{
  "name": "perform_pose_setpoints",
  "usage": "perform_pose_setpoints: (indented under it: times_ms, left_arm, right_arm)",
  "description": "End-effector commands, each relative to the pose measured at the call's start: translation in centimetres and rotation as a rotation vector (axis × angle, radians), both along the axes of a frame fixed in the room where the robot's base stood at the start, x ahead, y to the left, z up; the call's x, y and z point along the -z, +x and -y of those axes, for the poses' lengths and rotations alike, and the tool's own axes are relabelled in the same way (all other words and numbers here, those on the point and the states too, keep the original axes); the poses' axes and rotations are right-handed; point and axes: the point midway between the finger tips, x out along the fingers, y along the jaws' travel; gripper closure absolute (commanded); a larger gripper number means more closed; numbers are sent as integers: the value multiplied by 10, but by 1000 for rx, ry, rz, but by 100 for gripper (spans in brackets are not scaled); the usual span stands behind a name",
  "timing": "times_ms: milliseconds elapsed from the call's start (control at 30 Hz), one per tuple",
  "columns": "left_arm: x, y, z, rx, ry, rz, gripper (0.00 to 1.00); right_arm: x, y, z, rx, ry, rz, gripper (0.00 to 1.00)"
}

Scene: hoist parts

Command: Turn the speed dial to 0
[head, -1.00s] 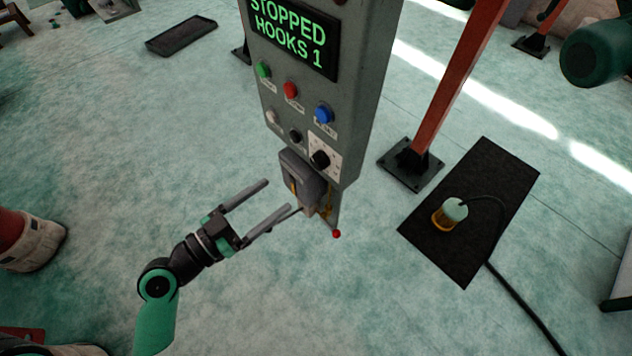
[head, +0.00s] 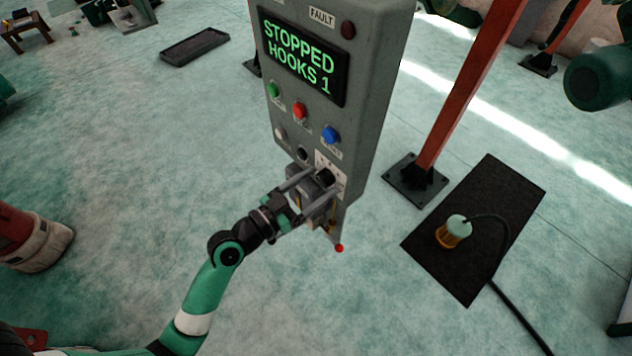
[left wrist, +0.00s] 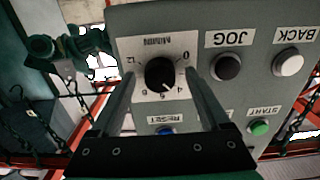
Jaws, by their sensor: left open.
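The black speed dial (left wrist: 160,73) sits on a white scale plate (left wrist: 150,45), which appears upside down in the left wrist view. Its pale pointer mark aims toward the lower right, near the 4; the 0 is at the plate's upper right. My left gripper (head: 321,181) is open at the panel's lower part. In the left wrist view its fingers lie on either side of the dial, with gaps showing between them and the knob. In the head view the fingers partly cover the dial (head: 325,176). My right gripper is not in view.
The grey control box (head: 375,70) has a display (head: 300,58) reading STOPPED, HOOKS 1. Beside the dial are the black JOG button (left wrist: 227,67) and white BACK button (left wrist: 288,62). Blue (head: 331,135), red (head: 299,110) and green (head: 273,90) buttons sit above. A red-tipped lever (head: 339,248) hangs below.

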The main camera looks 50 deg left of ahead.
Motion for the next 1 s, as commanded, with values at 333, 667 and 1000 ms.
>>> perform_pose_setpoints:
  times_ms: [333, 667, 1000]
  left_arm:
    - [0, 0, 0, 0, 0, -1, 51]
    - [0, 0, 0, 0, 1, -1, 100]
    - [0, 0, 0, 0, -52, -2, 100]
  right_arm:
    - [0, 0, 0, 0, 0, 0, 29]
    - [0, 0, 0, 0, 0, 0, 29]
    - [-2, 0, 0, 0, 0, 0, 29]
